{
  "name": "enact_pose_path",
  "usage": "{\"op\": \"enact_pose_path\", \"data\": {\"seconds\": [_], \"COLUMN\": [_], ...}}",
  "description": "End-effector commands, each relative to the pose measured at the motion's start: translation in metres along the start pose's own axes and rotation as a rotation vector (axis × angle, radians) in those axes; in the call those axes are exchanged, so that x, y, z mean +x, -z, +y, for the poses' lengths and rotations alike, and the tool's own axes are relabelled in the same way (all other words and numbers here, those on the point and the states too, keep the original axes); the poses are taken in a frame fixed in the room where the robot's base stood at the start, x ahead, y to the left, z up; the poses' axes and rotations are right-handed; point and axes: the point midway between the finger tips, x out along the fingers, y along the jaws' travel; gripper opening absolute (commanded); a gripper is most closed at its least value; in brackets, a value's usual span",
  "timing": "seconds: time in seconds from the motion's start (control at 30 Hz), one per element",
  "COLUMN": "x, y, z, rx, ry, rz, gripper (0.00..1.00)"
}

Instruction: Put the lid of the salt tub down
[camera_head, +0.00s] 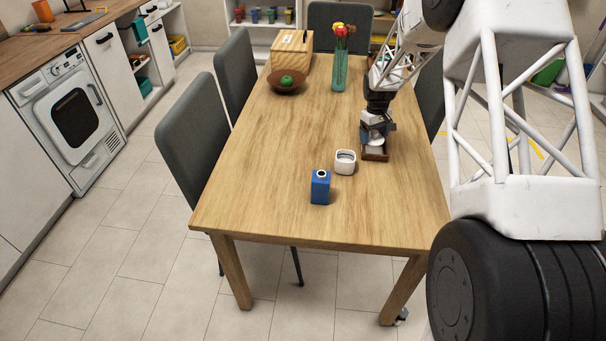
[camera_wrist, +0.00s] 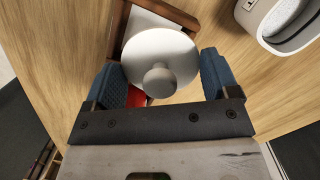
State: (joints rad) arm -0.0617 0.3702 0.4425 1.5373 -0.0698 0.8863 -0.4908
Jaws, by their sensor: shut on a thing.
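The salt tub (camera_head: 345,168) is white, rounded and open at the top, standing on the table. It also shows at the upper right of the wrist view (camera_wrist: 283,38). The lid (camera_wrist: 180,60) is a white disc with a round knob, between the blue finger pads. My gripper (camera_wrist: 163,80) is shut on the lid, its fingers at the lid's two sides. In the head view my gripper (camera_head: 376,140) points down, with the lid low over a small brown wooden tray (camera_head: 375,158), right of the tub. Whether the lid touches the tray I cannot tell.
A blue box (camera_head: 320,188) with a round opening on top stands nearer the table's front edge. Farther back are a brown bowl (camera_head: 271,86) with a green fruit, a wooden box (camera_head: 291,48) and a green vase of flowers (camera_head: 339,72). The table (camera_head: 255,165) is clear at left.

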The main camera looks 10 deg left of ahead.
Motion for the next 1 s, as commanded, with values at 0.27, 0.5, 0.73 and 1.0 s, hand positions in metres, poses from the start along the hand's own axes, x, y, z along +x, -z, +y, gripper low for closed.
{"op": "enact_pose_path", "data": {"seconds": [0.27, 0.5, 0.73, 1.0], "x": [-0.004, -0.011, -0.021, -0.033], "y": [0.017, 0.025, 0.031, 0.029], "z": [-0.029, -0.065, -0.122, -0.197], "rx": [-0.116, -0.287, -0.567, -0.949], "ry": [-0.012, -0.032, -0.064, -0.108], "rz": [0.003, 0.005, 0.008, 0.003], "gripper": [0.59, 0.59, 0.59, 0.59]}}
